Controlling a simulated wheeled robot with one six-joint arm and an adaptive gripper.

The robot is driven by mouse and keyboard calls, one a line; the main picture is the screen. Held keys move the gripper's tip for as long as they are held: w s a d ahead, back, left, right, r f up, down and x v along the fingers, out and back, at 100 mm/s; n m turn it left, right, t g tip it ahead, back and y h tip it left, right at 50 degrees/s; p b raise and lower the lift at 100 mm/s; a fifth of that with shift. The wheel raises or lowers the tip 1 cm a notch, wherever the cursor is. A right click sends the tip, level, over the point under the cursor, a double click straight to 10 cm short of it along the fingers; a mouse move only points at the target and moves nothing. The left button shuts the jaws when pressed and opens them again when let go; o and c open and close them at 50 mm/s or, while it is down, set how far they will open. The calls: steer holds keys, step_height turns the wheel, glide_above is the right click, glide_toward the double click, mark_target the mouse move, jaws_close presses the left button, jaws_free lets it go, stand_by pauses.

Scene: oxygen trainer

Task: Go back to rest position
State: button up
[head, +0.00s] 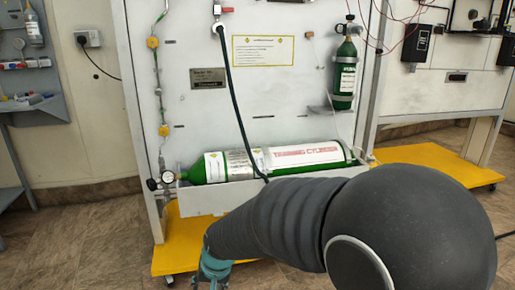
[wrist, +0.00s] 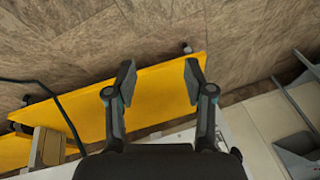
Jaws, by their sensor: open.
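My gripper (wrist: 160,84) shows in the wrist view with its two fingers spread wide apart and nothing between them. Beyond the fingers lie a yellow base platform (wrist: 155,92) and the brown tiled floor. In the head view my dark arm reaches from the lower right toward the lower middle, in front of the white trainer panel (head: 200,130). The gripper's fingers are not clear in that view. The arm hides part of the panel's lower shelf and of the yellow base (head: 172,240).
A green training cylinder (head: 290,158) lies on the panel's low shelf. A smaller green cylinder (head: 345,80) hangs upright at right. A dark hose (head: 232,100) runs down the panel. A grey side table (head: 35,108) stands at left. Tiled floor (head: 75,240) is open at lower left.

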steer(key=s+d+r+t+h+p, duration=0.1)
steer(key=s+d+r+p, duration=0.1)
steer(key=s+d+r, duration=0.3)
steer(key=s+d+r+t+h+p, duration=0.1)
steer(key=s+d+r+p, duration=0.1)
steer(key=s+d+r, duration=0.4)
steer(key=s+d+r+m+h+p, duration=0.1)
steer(key=s+d+r+p, duration=0.2)
steer(key=s+d+r, duration=0.3)
steer(key=d+r, duration=0.5)
steer(key=d, duration=0.6)
steer(key=shift+r+t, duration=0.3)
steer(key=shift+t, duration=0.1)
steer(key=shift+s, duration=0.1)
